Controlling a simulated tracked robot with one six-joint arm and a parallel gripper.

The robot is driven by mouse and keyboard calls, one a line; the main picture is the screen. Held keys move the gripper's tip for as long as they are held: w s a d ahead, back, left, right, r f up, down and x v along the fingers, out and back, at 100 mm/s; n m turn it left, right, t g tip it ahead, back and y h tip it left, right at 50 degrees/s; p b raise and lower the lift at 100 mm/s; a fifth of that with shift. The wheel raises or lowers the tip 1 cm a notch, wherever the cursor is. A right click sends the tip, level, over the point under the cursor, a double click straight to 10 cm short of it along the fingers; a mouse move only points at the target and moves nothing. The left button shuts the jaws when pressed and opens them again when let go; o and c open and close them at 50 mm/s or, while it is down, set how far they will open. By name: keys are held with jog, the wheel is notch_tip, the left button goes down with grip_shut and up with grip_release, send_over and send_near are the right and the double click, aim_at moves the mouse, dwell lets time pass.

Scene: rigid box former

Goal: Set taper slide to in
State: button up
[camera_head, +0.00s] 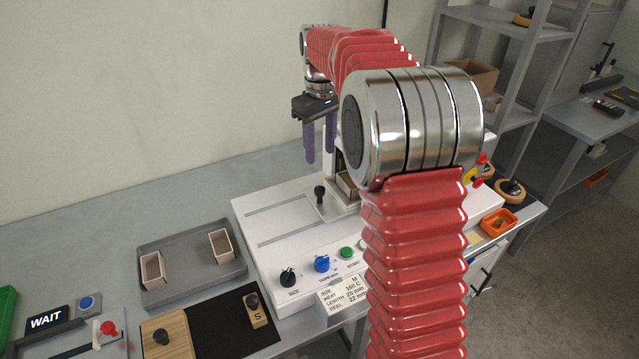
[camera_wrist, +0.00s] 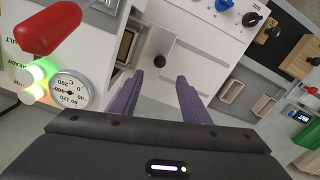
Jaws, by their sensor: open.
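A black ball knob (camera_head: 320,192) stands on a light plate set in the white machine's top, beside a recess with a tan box piece (camera_head: 346,187). It may be the taper slide's handle; I cannot read a label on it. In the wrist view the knob (camera_wrist: 160,62) lies just beyond and between the fingertips. My gripper (camera_head: 320,157) hangs above the machine, purple fingers pointing down, open and empty. The gripper also shows in the wrist view (camera_wrist: 158,80). My red arm hides part of the machine's right side.
The front panel has a black size knob (camera_head: 288,277), a blue knob (camera_head: 322,263) and a green button (camera_head: 346,253). A grey tray (camera_head: 190,283) holds two small boxes. In the wrist view, a red handle (camera_wrist: 48,28) and a gauge (camera_wrist: 70,92) lie at left.

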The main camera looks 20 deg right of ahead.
aim_at(320, 187)
notch_tip(320, 187, down, 12)
jog(key=shift+r, duration=0.1)
dwell(0.4)
grip_shut()
dwell(0.5)
